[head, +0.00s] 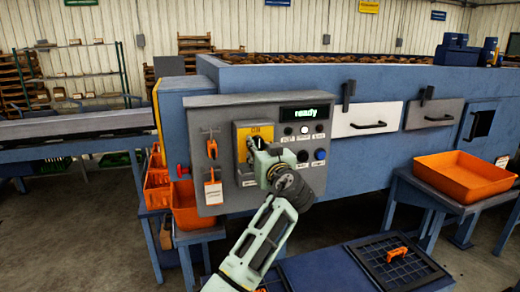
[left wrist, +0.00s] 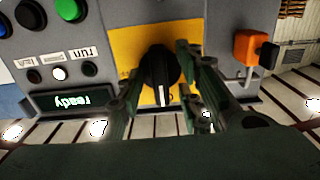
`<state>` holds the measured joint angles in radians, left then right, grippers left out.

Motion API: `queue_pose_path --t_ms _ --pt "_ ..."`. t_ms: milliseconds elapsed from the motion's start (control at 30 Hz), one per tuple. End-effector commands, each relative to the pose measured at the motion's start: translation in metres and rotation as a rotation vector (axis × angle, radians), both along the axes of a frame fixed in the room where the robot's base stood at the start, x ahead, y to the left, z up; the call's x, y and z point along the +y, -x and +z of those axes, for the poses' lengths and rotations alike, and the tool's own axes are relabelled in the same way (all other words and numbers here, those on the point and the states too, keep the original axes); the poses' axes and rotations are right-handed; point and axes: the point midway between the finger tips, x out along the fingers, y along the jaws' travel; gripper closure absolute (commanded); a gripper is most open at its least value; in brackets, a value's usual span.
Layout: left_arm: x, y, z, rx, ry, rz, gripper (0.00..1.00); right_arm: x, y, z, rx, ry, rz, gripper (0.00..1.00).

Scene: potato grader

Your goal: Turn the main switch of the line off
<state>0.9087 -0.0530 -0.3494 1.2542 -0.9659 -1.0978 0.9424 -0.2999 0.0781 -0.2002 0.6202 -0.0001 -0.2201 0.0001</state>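The main switch is a black rotary knob (left wrist: 158,72) on a yellow plate (left wrist: 122,45); the plate also shows in the head view (head: 241,133). The knob's white mark points to the bottom of the upside-down wrist view, toward the plate's top edge, where the head view shows an "ON" label. My left gripper (left wrist: 160,80) is at the switch, with its fingers on either side of the knob. The fingers look apart, and I cannot see clear contact. In the head view this gripper (head: 256,150) hides most of the knob. My right gripper is not in view.
The grey panel (head: 228,192) has a lit "ready" display (head: 305,113), several buttons, and an orange item (head: 212,146) hanging left of the switch. A tag (head: 213,194) hangs below it. Orange crates (head: 468,176) stand right and lower left. A blue table (head: 325,272) is in front.

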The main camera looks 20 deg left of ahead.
Motion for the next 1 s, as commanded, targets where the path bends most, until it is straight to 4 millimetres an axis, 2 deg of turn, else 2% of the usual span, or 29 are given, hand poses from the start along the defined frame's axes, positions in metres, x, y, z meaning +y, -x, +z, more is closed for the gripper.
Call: queue_pose_path --t_ms 100,467,1000 --pt "0.0 0.0001 -0.0002 0.0 0.0 0.0 0.68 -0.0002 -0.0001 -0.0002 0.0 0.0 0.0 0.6" --pt "-0.0002 0.0002 -0.0003 0.001 -0.001 0.0 1.0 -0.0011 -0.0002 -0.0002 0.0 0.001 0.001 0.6" --pt "-0.0004 0.0003 -0.0006 0.044 -0.065 0.0 1.0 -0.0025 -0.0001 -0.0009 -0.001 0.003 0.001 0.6"
